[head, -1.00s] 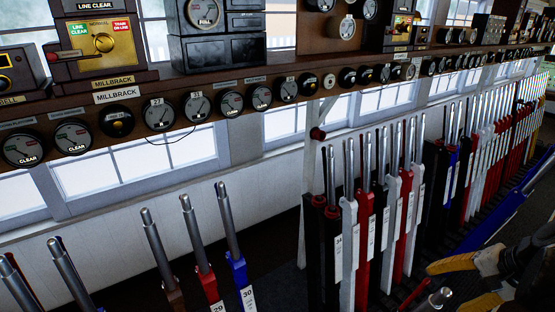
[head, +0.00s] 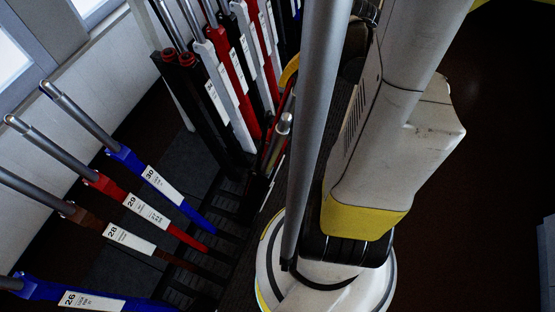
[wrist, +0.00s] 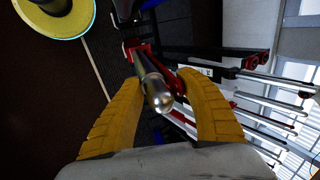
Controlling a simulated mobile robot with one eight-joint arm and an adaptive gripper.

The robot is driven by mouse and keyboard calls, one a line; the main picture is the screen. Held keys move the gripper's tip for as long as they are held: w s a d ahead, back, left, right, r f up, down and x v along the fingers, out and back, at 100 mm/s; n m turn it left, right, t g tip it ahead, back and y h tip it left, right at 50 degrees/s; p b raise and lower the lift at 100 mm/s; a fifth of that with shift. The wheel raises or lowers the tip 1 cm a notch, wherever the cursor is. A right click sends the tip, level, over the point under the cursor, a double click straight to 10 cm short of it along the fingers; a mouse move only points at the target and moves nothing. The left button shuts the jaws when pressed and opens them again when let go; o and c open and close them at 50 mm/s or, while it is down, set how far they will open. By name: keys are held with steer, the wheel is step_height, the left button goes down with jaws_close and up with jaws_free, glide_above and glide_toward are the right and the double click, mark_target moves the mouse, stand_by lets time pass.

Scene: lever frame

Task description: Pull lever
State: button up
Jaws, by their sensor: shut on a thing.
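The lever (wrist: 153,86) has a polished metal handle and a red lower part. In the wrist view it points towards the camera, between the two curved yellow fingers of my gripper (wrist: 160,84). My gripper is shut on this lever. In the head view a metal handle end (head: 283,125), likely the same lever, leans out of the row beside my arm. Only a piece of a yellow finger (head: 290,70) shows there; my arm and a grey pole hide the rest.
Red, white, black and blue levers (head: 232,70) stand close together behind. Separate levers numbered 30 (head: 158,178), 29 (head: 145,208) and 28 (head: 130,240) are at left, and blue lever 26 (head: 90,298) is lower left. Dark floor (head: 480,220) at right looks clear.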

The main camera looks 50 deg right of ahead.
steer(key=shift+w+r, duration=0.15)
steer(key=shift+w, duration=0.15)
